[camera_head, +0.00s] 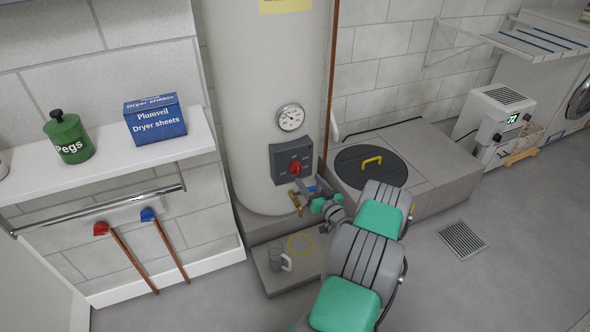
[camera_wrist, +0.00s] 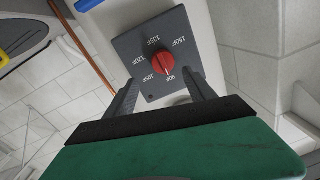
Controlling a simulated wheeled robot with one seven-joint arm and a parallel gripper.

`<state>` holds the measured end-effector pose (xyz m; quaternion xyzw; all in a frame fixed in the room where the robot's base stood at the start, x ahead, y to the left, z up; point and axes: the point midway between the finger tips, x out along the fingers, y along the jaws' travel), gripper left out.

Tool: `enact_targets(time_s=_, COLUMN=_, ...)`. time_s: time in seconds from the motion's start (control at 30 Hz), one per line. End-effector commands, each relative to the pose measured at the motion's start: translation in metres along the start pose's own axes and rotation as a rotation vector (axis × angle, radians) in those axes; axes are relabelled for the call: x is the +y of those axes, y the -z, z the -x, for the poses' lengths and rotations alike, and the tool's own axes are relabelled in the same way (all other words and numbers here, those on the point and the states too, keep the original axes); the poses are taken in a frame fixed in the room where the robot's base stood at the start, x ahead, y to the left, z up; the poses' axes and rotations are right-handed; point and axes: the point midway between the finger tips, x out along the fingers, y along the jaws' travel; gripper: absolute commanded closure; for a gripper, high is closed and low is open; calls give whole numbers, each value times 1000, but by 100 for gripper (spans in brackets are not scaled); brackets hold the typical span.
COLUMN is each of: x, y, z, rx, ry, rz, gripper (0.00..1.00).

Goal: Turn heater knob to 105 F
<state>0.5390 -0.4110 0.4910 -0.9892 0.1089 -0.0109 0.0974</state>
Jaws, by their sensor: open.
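The heater control panel (camera_head: 281,157) is a dark grey plate on the lower front of the tall white heater (camera_head: 255,60). Its red knob (camera_head: 295,168) is round. In the wrist view the red knob (camera_wrist: 160,64) sits mid-panel, ringed by the labels 90F, 105F, 120F, 135F and 150F. A line on the knob seems to run toward 90F, though it is small. My gripper (camera_wrist: 163,88) is open, with one finger on each side below the knob in that view. The fingers look apart from the knob and hold nothing. In the head view my gripper (camera_head: 311,192) is just below the panel.
A round gauge (camera_head: 290,117) is above the panel. A lidded floor box (camera_head: 430,165) is to the right. A shelf (camera_head: 110,165) with a green jar and blue box is left. Open floor lies right of my arm.

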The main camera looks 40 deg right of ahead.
Motion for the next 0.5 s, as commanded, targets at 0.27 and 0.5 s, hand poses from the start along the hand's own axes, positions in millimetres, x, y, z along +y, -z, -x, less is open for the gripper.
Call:
enact_targets(time_s=0.27, x=-8, y=-4, z=-56, rx=-2, ry=14, rz=2, gripper=37)
enact_targets(time_s=0.5, x=-6, y=-1, z=-70, rx=-2, ry=8, rz=0, gripper=37)
